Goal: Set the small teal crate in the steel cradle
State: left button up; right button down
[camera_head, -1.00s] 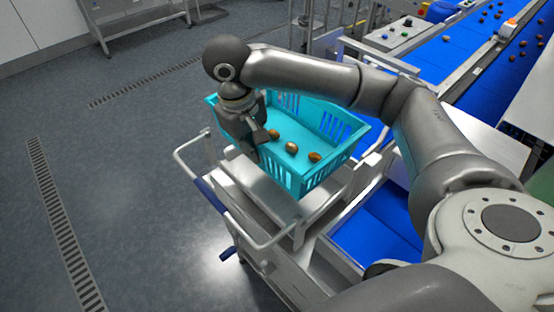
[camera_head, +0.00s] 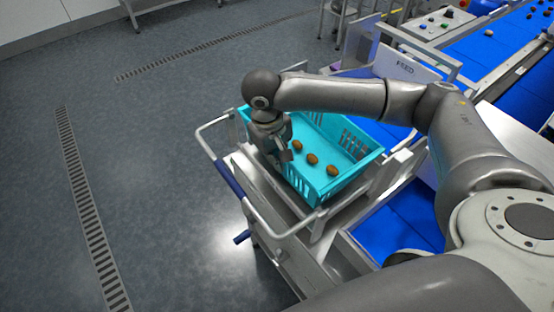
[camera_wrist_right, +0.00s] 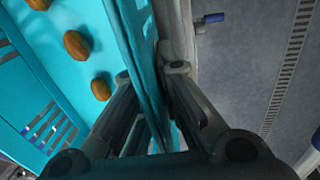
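The small teal crate (camera_head: 370,160), with several brown dates in it, is low in the steel cradle (camera_head: 264,188) on top of a cart. It looks about level; its underside and most of the cradle are hidden, so I cannot tell if it rests fully. My right gripper (camera_head: 283,158) is at the crate's left wall. In the right wrist view the crate wall (camera_wrist_right: 143,60) runs between the two fingers of my right gripper (camera_wrist_right: 148,73), one inside and one outside, close against it. My left gripper is not in view.
The cart has a steel push rail (camera_head: 262,222) with a blue grip on its left. Blue conveyor belts (camera_head: 490,50) with dates lie at the back right. My right arm reaches over the crate's far side. The floor at left is open.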

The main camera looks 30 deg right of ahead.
jog(key=shift+f, duration=0.75)
jog(key=shift+f+p, duration=0.3)
jog(key=shift+f, duration=0.3)
jog(key=c, duration=1.6)
grip_release()
jog(key=shift+c, duration=0.2)
jog(key=shift+r+b, duration=0.4)
jog(key=shift+r, duration=0.05)
notch_tip(320, 180, up, 12)
jog(key=a+b, duration=0.1)
jog(key=shift+a, duration=0.35)
